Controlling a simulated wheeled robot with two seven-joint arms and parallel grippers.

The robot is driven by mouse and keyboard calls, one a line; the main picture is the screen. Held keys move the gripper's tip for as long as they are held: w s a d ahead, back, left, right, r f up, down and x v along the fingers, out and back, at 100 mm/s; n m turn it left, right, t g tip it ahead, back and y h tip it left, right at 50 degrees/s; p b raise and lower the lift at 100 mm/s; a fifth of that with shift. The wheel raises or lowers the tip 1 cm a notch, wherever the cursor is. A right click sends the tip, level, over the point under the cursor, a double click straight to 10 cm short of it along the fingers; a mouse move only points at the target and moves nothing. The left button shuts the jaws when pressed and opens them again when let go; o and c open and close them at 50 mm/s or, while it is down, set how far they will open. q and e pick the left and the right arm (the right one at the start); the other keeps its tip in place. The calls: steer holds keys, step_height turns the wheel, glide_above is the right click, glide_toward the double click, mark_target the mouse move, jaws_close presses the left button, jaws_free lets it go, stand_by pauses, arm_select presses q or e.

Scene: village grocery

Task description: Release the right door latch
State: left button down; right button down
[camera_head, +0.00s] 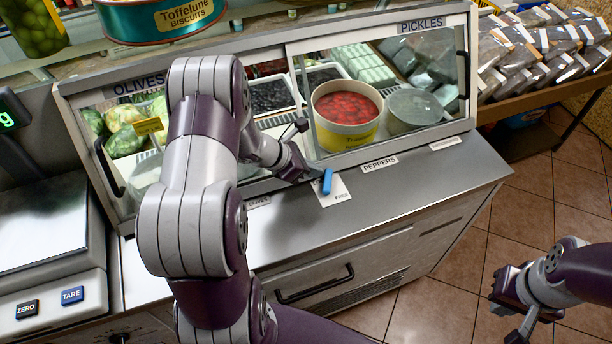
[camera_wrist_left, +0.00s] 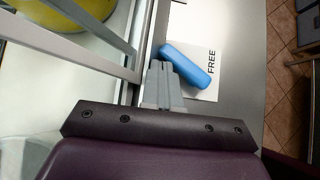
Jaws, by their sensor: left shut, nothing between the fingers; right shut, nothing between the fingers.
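The blue latch lever (camera_head: 327,181) sits on the counter ledge at the foot of the right sliding glass door (camera_head: 385,85), on a white card (camera_head: 337,193) marked FREE. In the left wrist view the lever (camera_wrist_left: 187,66) lies slantwise across the card (camera_wrist_left: 208,88). My left gripper (camera_head: 305,172) is shut and empty, with its fingertips just left of the lever. In the wrist view the shut fingers (camera_wrist_left: 162,82) are close beside the lever's left side; I cannot tell whether they touch it. My right gripper (camera_head: 512,305) is shut and empty, over the floor at lower right.
The display case holds a tub of red peppers (camera_head: 346,112) and trays behind glass. The left door has a dark handle (camera_head: 108,168). A scale (camera_head: 48,245) stands at the left. A drawer handle (camera_head: 315,285) juts from the counter front. Floor at right is clear.

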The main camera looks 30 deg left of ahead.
arm_select(q)
steer(key=shift+s, duration=0.1)
steer(key=shift+s+d, duration=0.15)
steer(key=shift+s, duration=0.55)
steer(key=v, duration=1.2)
steer(key=shift+s+a+r+p, duration=0.2)
steer(key=shift+r+p, duration=0.05)
steer(key=shift+p, duration=0.15)
